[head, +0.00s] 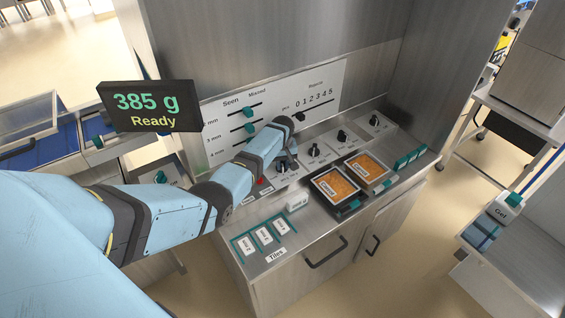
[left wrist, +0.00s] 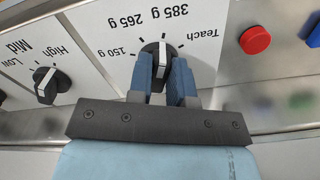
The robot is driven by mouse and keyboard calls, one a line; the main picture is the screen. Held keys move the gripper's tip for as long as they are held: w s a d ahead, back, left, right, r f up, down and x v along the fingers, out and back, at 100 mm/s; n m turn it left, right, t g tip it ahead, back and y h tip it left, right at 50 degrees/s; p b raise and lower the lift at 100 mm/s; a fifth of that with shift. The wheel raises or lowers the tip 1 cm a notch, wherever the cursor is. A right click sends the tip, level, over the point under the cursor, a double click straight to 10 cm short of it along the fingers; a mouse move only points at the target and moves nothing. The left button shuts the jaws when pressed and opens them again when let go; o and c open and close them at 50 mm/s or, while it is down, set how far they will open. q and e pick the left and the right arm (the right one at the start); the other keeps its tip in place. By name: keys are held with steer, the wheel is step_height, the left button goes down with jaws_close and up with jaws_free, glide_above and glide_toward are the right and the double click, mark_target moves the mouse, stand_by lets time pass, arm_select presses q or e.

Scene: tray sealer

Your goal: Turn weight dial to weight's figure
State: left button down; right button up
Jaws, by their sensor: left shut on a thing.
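The black weight dial (left wrist: 158,60) has a white line and printed marks 150 g, 265 g, 385 g and Teach around it. Its white line runs up in the left wrist view, towards the tick beside 385 g. My left gripper (left wrist: 162,82) is shut on this dial, with one blue-grey finger on each side. In the head view the left gripper (head: 287,163) is at the leftmost dial of the front row and partly hides it. The display (head: 152,107) reads 385 g and Ready. My right gripper is not in view.
A second dial (left wrist: 46,85), marked Low, Mid and High, sits close left of the gripper in the wrist view. A red button (left wrist: 255,40) is to the right. Two trays with orange contents, one tray here (head: 318,192), and loose tiles (head: 264,236) lie in front.

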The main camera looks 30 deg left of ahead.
mark_target(282, 164)
arm_select(q)
steer(key=c, duration=1.2)
jaws_free()
steer(key=shift+o, duration=0.8)
steer(key=shift+r, duration=0.35)
step_height(282, 164, up, 13)
steer(key=shift+r, duration=0.1)
